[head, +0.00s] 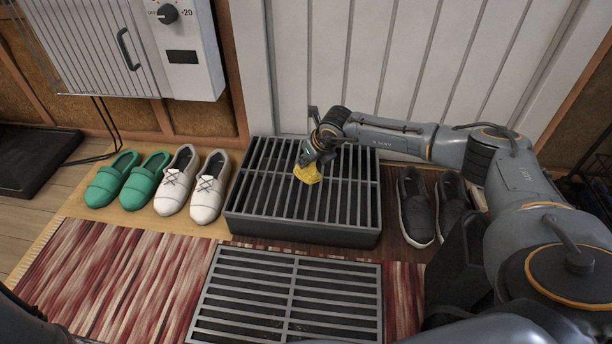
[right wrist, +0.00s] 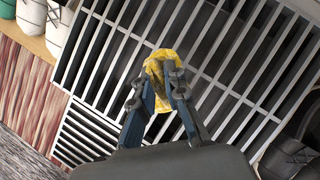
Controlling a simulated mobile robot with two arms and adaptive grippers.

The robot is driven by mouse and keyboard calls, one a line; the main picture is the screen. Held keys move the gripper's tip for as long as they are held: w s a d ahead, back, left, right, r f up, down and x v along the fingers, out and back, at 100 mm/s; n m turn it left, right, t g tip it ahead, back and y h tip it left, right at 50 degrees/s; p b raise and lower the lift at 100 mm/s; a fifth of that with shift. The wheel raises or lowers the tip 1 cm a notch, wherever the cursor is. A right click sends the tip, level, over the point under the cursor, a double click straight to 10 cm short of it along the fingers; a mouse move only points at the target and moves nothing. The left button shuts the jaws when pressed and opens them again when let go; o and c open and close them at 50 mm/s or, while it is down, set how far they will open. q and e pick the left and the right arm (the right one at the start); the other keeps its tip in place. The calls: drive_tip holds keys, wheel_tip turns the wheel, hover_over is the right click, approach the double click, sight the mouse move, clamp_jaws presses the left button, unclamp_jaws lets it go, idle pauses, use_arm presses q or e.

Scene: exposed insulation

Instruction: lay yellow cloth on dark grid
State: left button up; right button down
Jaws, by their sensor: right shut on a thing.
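A crumpled yellow cloth (head: 308,174) hangs in front of the raised dark grid (head: 303,239), a slatted grate on a dark box by the white panelled wall. My right gripper (head: 312,160) is shut on the cloth, over the grid's middle. In the right wrist view the cloth (right wrist: 162,57) is bunched around the tips of the right gripper (right wrist: 161,82), with the grid's slats (right wrist: 222,75) behind it. I cannot tell whether the cloth touches the slats. My left gripper is not in view.
A second, lower grate (head: 290,300) lies in front on the red striped rug (head: 120,275). Green shoes (head: 128,180) and white shoes (head: 191,188) stand left of the raised grid, black shoes (head: 418,205) to its right. A white wall box (head: 185,50) hangs at upper left.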

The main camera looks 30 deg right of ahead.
sight(306, 167)
drive_tip(key=shift+w+f+b, duration=0.4)
drive_tip(key=shift+f, duration=0.1)
wheel_tip(306, 167, down, 3)
drive_tip(key=shift+f+b, duration=0.1)
drive_tip(key=shift+b, duration=0.85)
drive_tip(key=shift+r, duration=0.2)
drive_tip(key=c, duration=1.4)
unclamp_jaws()
drive_tip(key=shift+f, duration=0.1)
